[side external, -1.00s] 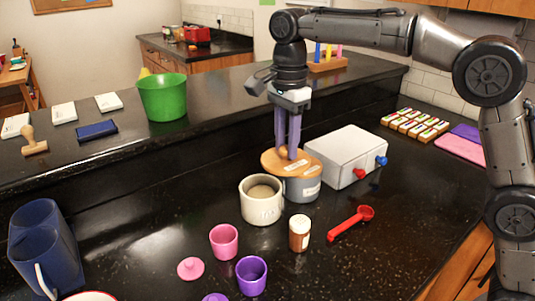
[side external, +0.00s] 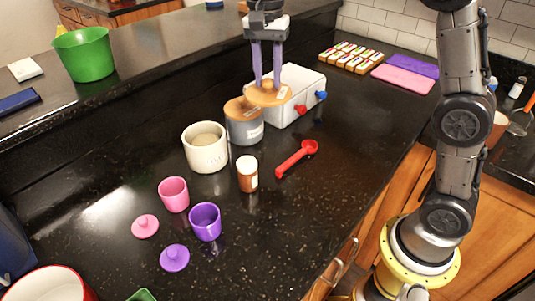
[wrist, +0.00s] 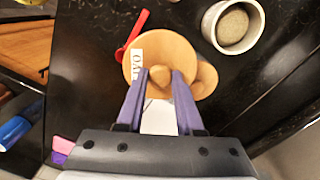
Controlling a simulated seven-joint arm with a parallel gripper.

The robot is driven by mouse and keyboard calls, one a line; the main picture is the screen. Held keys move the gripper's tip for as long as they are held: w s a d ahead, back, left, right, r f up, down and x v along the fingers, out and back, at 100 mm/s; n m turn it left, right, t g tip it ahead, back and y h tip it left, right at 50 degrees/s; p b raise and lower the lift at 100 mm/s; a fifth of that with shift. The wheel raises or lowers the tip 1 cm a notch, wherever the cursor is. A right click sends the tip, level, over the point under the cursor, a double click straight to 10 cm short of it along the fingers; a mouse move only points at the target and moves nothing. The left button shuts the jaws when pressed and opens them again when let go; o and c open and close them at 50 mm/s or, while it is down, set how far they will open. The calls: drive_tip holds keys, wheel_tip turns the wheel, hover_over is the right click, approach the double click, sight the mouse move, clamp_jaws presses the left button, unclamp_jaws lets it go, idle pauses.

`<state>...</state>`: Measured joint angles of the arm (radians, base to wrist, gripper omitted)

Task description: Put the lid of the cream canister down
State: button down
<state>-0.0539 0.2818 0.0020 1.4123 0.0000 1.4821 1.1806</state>
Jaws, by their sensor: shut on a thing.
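The cream canister (side external: 205,151) stands open on the dark counter, with pale contents inside; it also shows in the wrist view (wrist: 210,27). Its round wooden lid (side external: 258,98) is off it, and in the wrist view the lid (wrist: 177,50) bears a white label with letters. My gripper (side external: 268,80) is shut on the lid's knob, with a purple finger on each side; it shows in the wrist view (wrist: 160,80) too. The lid hangs roughly level beside the grey canister (side external: 245,131), in front of the white box (side external: 295,82). The pictures do not settle how high it is.
The grey canister has its own wooden lid (side external: 239,106). The counter right of the scoop is clear (side external: 365,130).

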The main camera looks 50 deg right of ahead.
sight(249, 98)
drive_tip(key=n, duration=0.1)
drive_tip(key=d+n, duration=0.1)
drive_tip(key=n, duration=0.1)
drive_tip(key=shift+w+d+f, duration=0.2)
drive_tip(key=shift+w+f, duration=0.15)
drive_tip(key=shift+f, duration=0.05)
drive_tip(key=n, duration=0.3)
drive_tip(key=shift+w+d+f+n, duration=0.25)
drive_tip(key=shift+w+d+n, duration=0.05)
drive_tip(key=shift+d+n, duration=0.1)
drive_tip(key=n, duration=0.6)
drive_tip(key=shift+w+f, duration=0.1)
drive_tip(key=shift+w, duration=0.2)
drive_tip(key=a, duration=0.4)
drive_tip(key=a+r, duration=0.1)
drive_tip(key=a, duration=0.2)
drive_tip(key=shift+s+r, duration=0.1)
drive_tip(key=shift+s, duration=0.3)
drive_tip(key=shift+f, duration=8.7)
drive_tip(key=c, duration=0.6)
unclamp_jaws()
drive_tip(key=shift+f, duration=0.15)
drive_tip(key=shift+o, duration=0.2)
